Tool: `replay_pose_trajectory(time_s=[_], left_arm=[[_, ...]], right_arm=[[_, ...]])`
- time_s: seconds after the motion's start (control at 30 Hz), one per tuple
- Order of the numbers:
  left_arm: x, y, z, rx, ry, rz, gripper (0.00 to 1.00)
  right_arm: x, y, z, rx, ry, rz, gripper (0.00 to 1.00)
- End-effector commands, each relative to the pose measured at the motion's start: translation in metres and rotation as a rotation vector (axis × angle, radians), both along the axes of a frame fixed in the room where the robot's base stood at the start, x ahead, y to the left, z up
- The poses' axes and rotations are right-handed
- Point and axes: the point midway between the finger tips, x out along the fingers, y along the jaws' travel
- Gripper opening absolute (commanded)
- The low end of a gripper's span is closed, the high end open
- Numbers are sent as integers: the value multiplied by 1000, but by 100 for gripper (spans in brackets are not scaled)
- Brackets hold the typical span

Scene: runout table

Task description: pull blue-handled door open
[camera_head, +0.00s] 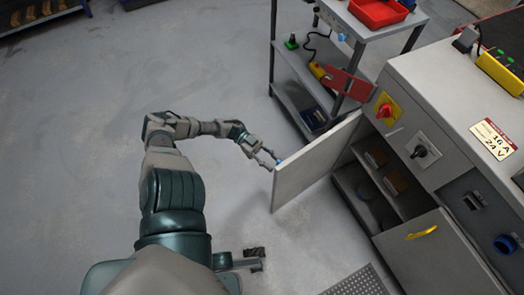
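The blue-handled door (312,166) of the grey cabinet stands swung well out from the cabinet front. Only a small blue bit of its handle (279,161) shows, at the door's outer left face. My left gripper (273,160) is at this handle, its two fingers parted and pointing at it. I cannot tell whether the fingers close on the handle or only stand around or beside it.
Open shelves (378,185) show behind the door. A lower door with a yellow handle (422,232) is beside them. A grey trolley (290,75) with a red bin (378,10) stands close behind the open door.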

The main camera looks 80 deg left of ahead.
Motion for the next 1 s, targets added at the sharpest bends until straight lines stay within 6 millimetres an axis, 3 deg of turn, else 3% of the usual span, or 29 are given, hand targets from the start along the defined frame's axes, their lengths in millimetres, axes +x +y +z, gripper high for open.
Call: replay_pose_trajectory(time_s=[0.2, 0.4, 1.0], left_arm=[[-28, 42, -2, 3, 3, 3, 37], [-46, 65, -2, 2, 1, 2, 37], [-50, 71, -2, 1, 1, 1, 37]], right_arm=[[0, 0, -1, 0, 2, 0, 40], [0, 0, -1, 1, 3, -1, 40], [2, 2, -2, -1, 7, 0, 40]])
